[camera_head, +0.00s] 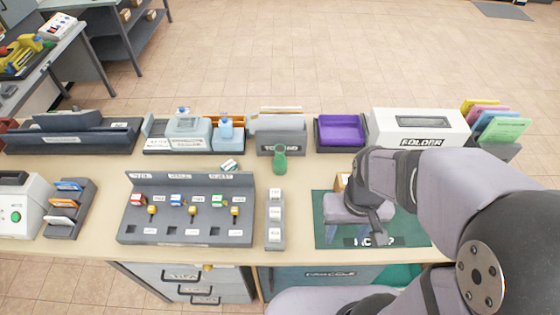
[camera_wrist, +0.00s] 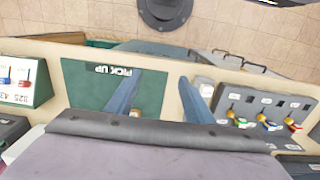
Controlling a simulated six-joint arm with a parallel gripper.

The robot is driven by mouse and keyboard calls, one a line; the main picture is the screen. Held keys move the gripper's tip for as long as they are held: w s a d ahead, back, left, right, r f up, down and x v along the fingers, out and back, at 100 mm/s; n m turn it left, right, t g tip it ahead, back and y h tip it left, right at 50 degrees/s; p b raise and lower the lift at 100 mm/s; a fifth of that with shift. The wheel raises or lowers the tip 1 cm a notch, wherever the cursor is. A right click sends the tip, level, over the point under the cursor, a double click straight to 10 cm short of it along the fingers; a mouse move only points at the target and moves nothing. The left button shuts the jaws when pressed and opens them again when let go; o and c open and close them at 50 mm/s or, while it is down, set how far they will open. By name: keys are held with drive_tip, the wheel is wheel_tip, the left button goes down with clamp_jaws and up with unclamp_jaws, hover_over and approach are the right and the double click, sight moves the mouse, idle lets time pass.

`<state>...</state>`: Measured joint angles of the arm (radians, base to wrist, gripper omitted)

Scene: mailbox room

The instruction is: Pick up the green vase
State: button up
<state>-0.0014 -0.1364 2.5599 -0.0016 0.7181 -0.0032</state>
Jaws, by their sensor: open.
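The green vase (camera_head: 279,158) stands upright on the counter, in front of a grey file box and just behind a narrow grey block. I do not make it out in the wrist view. My gripper (camera_head: 362,218) hangs over the green mat (camera_head: 325,236), to the right of the vase and nearer the front edge. In the wrist view my gripper (camera_wrist: 160,79) has its two blue-grey fingers spread apart with nothing between their tips. In the head view my own arm partly hides the fingers.
A key board (camera_head: 186,232) fills the counter left of the vase, with a narrow block (camera_head: 275,220) beside it. The grey file box (camera_head: 281,133) and a purple tray (camera_head: 341,132) stand behind. A small tan object (camera_head: 341,182) lies at the mat's back edge.

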drive_tip(key=shift+o, duration=0.4)
drive_tip(key=n+t+y+b, duration=0.2)
drive_tip(key=t+y+b, duration=0.1)
drive_tip(key=t+b, duration=1.6)
approach(281, 155)
drive_tip(key=w+d+g+b, duration=0.1)
drive_tip(key=w+g+b, duration=0.2)
drive_tip(key=w, duration=0.1)
drive_tip(key=shift+w+a+r+n+t+y+b, duration=0.25)
drive_tip(key=shift+a+r+n+t+y+b, duration=0.1)
drive_tip(key=shift+a+t+y+b, duration=0.15)
drive_tip(key=shift+a+r, duration=0.1)
drive_tip(key=shift+r, duration=0.2)
drive_tip(key=shift+p+x, duration=0.55)
drive_tip(key=shift+x, duration=1)
drive_tip(key=shift+p+x, duration=0.75)
drive_tip(key=shift+x, duration=1.3)
